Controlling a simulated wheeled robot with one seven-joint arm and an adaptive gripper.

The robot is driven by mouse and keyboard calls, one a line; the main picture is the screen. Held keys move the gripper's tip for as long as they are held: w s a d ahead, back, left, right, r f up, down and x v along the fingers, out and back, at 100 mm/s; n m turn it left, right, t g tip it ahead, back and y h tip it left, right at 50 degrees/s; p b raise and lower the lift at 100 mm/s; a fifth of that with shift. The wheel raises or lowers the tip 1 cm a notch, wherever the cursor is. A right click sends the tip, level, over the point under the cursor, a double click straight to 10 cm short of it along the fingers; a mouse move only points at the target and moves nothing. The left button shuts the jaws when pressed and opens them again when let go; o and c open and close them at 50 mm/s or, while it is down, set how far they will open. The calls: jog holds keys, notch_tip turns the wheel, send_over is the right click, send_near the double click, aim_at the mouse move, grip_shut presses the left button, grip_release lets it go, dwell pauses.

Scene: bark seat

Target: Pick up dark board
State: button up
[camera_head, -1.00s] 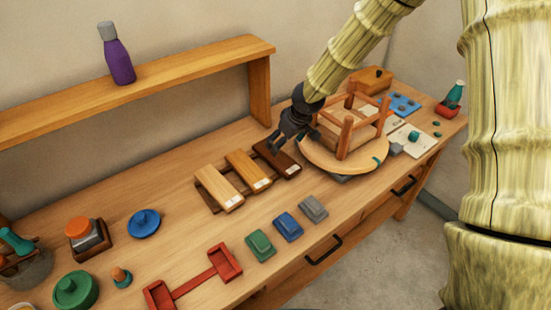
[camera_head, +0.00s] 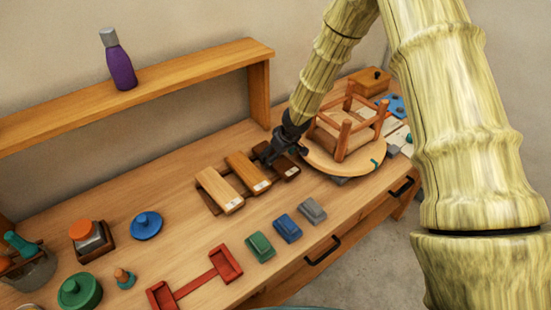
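The dark board (camera_head: 291,173) lies on a slatted wooden rack on the bench, the rightmost of three boards. Its near end with a white label shows; its middle is hidden behind my gripper. My gripper (camera_head: 284,159) is low over the dark board, its fingers spread apart to either side of it. It looks open, though whether the fingers touch the board is hard to tell. An orange-brown board (camera_head: 248,172) and a lighter board (camera_head: 219,190) lie to the left on the same rack.
A round wooden turntable (camera_head: 318,162) bearing an upturned stool frame (camera_head: 345,135) stands close to the right of my gripper. Green (camera_head: 260,246), blue (camera_head: 287,228) and grey (camera_head: 312,210) blocks lie in front. A shelf (camera_head: 150,90) with a purple bottle (camera_head: 120,66) stands behind.

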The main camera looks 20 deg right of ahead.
jog(key=shift+w+f, duration=0.15)
jog(key=shift+f, duration=0.4)
jog(key=c, duration=1.2)
jog(key=shift+r, duration=0.1)
jog(key=shift+c, duration=0.2)
